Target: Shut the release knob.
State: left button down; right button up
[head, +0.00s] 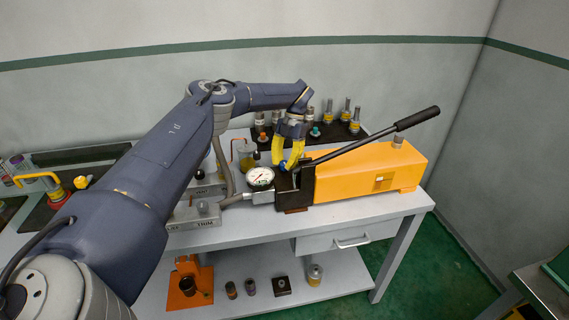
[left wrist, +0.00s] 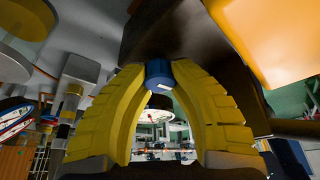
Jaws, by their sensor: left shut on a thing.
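The release knob (left wrist: 158,73) is a small blue cylinder with a white mark, seen between my left fingertips in the left wrist view. It sits against the dark front block (head: 295,190) of the orange hand pump (head: 350,170). My left gripper (head: 288,168) has yellow fingers pointing down at the near end of the pump; the left wrist view shows its fingertips (left wrist: 158,80) closed on both sides of the knob. In the head view the fingers hide the knob. My right gripper is in neither view.
A round pressure gauge (head: 260,177) stands just left of the pump block. The long black lever (head: 375,134) slants up right over the pump. Metal fittings stand on a dark tray (head: 338,133) behind. A drawer (head: 346,239) and lower shelf (head: 333,290) are below.

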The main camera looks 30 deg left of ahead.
pick_arm(q)
jog(key=shift+s+d+f+m+y, duration=0.15)
jog(key=shift+m+y, duration=0.15)
jog(key=shift+m, duration=0.3)
jog(key=c, duration=1)
grip_release()
jog(key=shift+r, duration=0.2)
jog(key=shift+v, duration=6)
